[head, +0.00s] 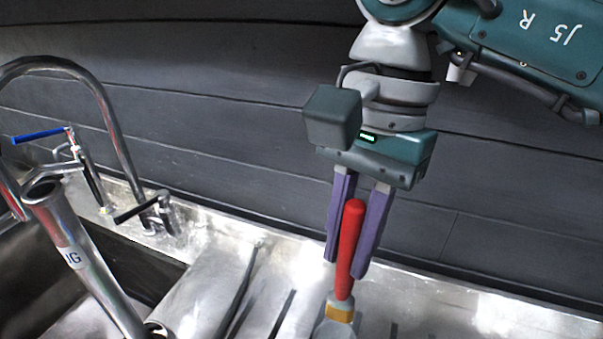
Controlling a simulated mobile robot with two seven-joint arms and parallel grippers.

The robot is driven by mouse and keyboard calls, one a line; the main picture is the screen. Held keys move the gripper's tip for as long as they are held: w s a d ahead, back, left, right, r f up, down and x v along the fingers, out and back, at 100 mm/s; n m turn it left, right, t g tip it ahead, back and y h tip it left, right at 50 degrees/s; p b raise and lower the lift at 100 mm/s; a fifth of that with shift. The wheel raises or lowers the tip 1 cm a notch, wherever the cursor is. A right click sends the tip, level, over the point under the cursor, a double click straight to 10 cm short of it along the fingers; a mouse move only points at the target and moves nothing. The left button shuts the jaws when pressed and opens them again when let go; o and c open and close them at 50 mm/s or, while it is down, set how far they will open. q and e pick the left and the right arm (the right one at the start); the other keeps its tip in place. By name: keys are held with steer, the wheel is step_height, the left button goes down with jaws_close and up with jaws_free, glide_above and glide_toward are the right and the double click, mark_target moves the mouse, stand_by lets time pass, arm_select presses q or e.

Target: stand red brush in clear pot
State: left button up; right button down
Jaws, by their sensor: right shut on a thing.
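The red brush (351,228) is upright with a slight tilt, its handle between the purple fingers of my right gripper (345,263). The gripper is shut on the handle and points down from above. Below the handle is an orange-yellow band (340,312). Under the band a pale grey shape runs off the bottom edge; I cannot tell whether it is the brush head or part of the clear pot. The clear pot cannot be made out for certain. My left gripper is not in view.
A steel sink basin (95,312) is at the lower left, with a curved tap (107,100) and a blue lever (40,136). A steel tube (85,255) leans over the basin. A grooved steel drainboard (205,290) lies beside it. A dark panelled wall (220,130) stands close behind.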

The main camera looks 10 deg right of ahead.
steer(key=b, duration=0.3)
glide_above(339, 314)
steer(key=shift+w+d+f, duration=0.1)
steer(key=shift+w+f, duration=0.1)
steer(key=shift+f, duration=1.2)
steer(key=shift+w+d+f, duration=0.1)
steer(key=shift+w+f, duration=0.05)
steer(key=shift+f, duration=1.2)
step_height(339, 314, down, 7)
steer(key=b, duration=0.7)
steer(key=shift+f+b, duration=0.15)
steer(key=shift+b, duration=0.25)
steer(key=c, duration=0.7)
jaws_free()
steer(key=shift+o, duration=0.2)
step_height(339, 314, up, 10)
steer(key=w+d+b, duration=0.1)
steer(key=shift+d, duration=0.2)
steer(key=shift+w, duration=0.1)
